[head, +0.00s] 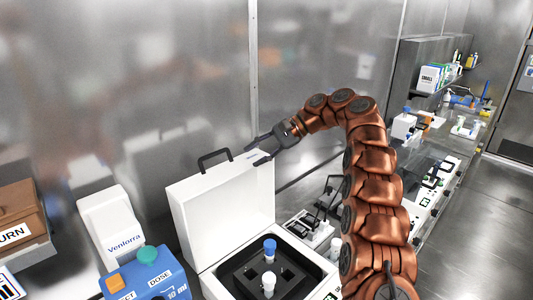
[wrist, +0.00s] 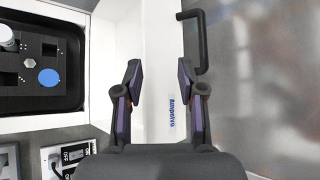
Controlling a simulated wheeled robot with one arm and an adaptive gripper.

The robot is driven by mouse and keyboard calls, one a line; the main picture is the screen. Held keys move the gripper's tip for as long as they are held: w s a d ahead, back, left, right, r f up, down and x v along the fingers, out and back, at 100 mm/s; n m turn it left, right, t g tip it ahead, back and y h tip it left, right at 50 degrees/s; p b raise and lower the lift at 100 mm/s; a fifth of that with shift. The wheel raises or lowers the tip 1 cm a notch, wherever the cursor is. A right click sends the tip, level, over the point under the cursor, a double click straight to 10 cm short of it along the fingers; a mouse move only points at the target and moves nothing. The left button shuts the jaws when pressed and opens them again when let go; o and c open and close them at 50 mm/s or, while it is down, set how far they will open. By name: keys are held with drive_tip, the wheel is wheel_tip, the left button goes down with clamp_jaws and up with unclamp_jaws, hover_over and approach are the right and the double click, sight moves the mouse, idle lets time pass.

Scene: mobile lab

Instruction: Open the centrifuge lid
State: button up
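The white centrifuge has its lid (head: 225,205) standing upright, so the chamber (head: 240,281) is exposed. A black handle (head: 215,158) sits on the lid's top edge and also shows in the wrist view (wrist: 202,40). A blue-capped tube (head: 270,247) and a white-capped tube (head: 268,281) stand in the dark rotor block. My gripper (head: 256,155) is at the lid's upper right corner, to the right of the handle. In the wrist view its fingers (wrist: 160,75) are spread apart, with the lid's white edge behind and between them. Whether a finger touches the lid is unclear.
A white Ventorra device (head: 110,228) and a blue dosing unit (head: 148,275) stand left of the centrifuge. A brown box (head: 20,215) is at the far left. Small instruments (head: 315,225) sit close on the right. A metal wall rises behind the lid; open floor lies far right.

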drive_tip(key=d, duration=0.3)
drive_tip(key=shift+w, duration=0.3)
drive_tip(key=shift+c, duration=0.2)
idle(0.4)
